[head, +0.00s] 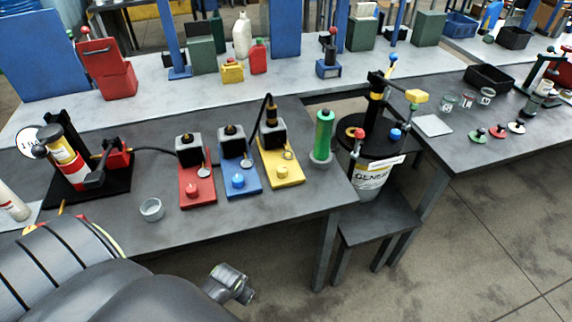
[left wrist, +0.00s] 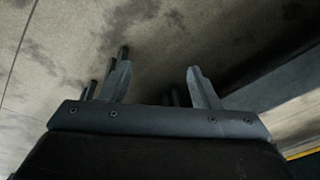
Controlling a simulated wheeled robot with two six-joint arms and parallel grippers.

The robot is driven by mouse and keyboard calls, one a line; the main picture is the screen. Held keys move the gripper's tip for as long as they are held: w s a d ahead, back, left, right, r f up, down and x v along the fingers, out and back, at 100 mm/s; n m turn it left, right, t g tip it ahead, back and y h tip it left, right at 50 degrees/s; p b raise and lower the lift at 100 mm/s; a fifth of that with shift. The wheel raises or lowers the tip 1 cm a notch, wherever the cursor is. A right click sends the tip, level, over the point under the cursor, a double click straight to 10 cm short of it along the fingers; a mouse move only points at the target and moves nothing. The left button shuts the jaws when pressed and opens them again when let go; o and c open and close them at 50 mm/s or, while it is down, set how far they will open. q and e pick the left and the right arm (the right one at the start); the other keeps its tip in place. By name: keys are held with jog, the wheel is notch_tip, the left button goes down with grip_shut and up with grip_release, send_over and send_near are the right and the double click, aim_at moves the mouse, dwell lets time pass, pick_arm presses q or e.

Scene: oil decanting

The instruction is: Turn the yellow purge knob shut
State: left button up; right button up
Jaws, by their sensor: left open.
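A yellow knob (head: 288,173) sits on the front part of the yellow plate (head: 277,183), below a grey-and-black block with a small round gauge, on the near table. The knob is small here, and I cannot tell how far it is turned. My left gripper (left wrist: 158,80) is open and empty in the left wrist view, with bare floor beyond its fingers. In the head view my left arm fills the lower left, in front of the table; its fingers are not clear there. My right gripper is not in view.
A blue plate (head: 241,187) and a red plate (head: 196,194) with similar knobs stand left of the yellow one. A green cylinder (head: 323,136) stands to its right. A drum (head: 371,180) with a yellow-tipped handle (head: 417,96) sits on a stool. A glass dish (head: 151,209) is near the front edge.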

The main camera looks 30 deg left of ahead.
pick_arm(q)
jog(key=w+d+r+m+p, duration=0.1)
jog(key=w+r, duration=0.2)
jog(key=r, duration=0.7)
jog(key=w+r+p, duration=0.1)
jog(key=w+r, duration=0.2)
jog(key=r, duration=0.7)
notch_tip(320, 180, up, 20)
jog(key=g+h, duration=0.1)
jog(key=g, duration=0.1)
send_over(282, 168)
jog(key=shift+m, duration=0.3)
notch_tip(282, 168, down, 15)
jog(key=shift+p, duration=0.9)
jog(key=shift+f, duration=0.85)
jog(key=shift+c, duration=0.4)
jog(key=c, duration=0.9)
